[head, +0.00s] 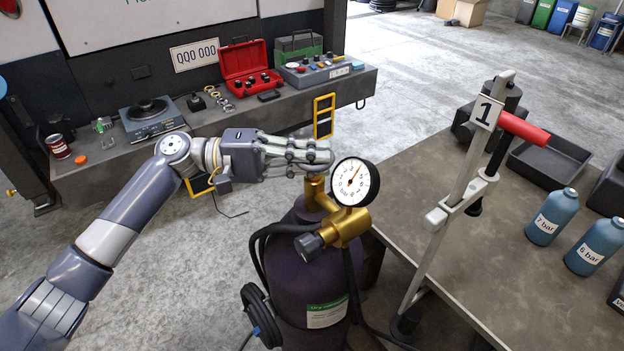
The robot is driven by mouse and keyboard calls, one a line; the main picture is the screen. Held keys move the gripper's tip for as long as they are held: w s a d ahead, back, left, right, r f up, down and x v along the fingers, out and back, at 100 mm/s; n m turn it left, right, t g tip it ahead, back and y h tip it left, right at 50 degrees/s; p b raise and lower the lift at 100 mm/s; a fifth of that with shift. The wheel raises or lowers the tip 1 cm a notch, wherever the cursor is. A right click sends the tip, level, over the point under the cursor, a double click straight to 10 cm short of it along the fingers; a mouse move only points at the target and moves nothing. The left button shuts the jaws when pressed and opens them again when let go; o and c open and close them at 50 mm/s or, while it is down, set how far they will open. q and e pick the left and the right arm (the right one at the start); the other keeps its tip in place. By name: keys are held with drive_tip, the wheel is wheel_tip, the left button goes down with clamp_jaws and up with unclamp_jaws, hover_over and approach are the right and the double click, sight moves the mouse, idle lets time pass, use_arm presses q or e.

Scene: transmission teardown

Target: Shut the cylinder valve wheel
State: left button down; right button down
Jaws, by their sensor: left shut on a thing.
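A dark purple gas cylinder (306,270) stands upright on the floor in the middle, beside the workbench. A brass valve and regulator body (345,228) sits on its top, with a round white pressure gauge (355,182) facing me and a dark knob (309,246) at the lower left. My left gripper (322,157) reaches in from the left, level, at the top of the brass valve stem (314,188). Its fingers are shut on the valve wheel, which they hide almost wholly. My right gripper is not in view.
A workbench (540,290) at the right carries a clamp with a red handle (524,129) and a "1" tag, blue bottles (552,216) and a dark tray (550,160). A black hose (350,290) hangs by the cylinder. A bench (230,117) with tools stands behind.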

use_arm(q)
drive_tip(key=m+g+b, duration=0.1)
drive_tip(key=g+b, duration=0.1)
drive_tip(key=m+g+b, duration=0.2)
drive_tip(key=shift+d+f+g+y, duration=0.1)
drive_tip(key=shift+f+g+y, duration=0.1)
drive_tip(key=shift+g+y, duration=0.15)
drive_tip(key=shift+m+g+y+b, duration=1.15)
drive_tip(key=shift+m+g+b, duration=0.45)
drive_tip(key=shift+g, duration=0.75)
drive_tip(key=shift+m+g, duration=0.3)
drive_tip(key=shift+m+g+y, duration=0.3)
drive_tip(key=shift+g+y, duration=0.1)
drive_tip(key=shift+y, duration=0.1)
drive_tip(key=c, duration=1.7)
unclamp_jaws()
drive_tip(key=shift+s, duration=0.1)
drive_tip(key=shift+o, duration=0.2)
drive_tip(key=shift+d+r, duration=0.1)
drive_tip(key=shift+d, duration=0.05)
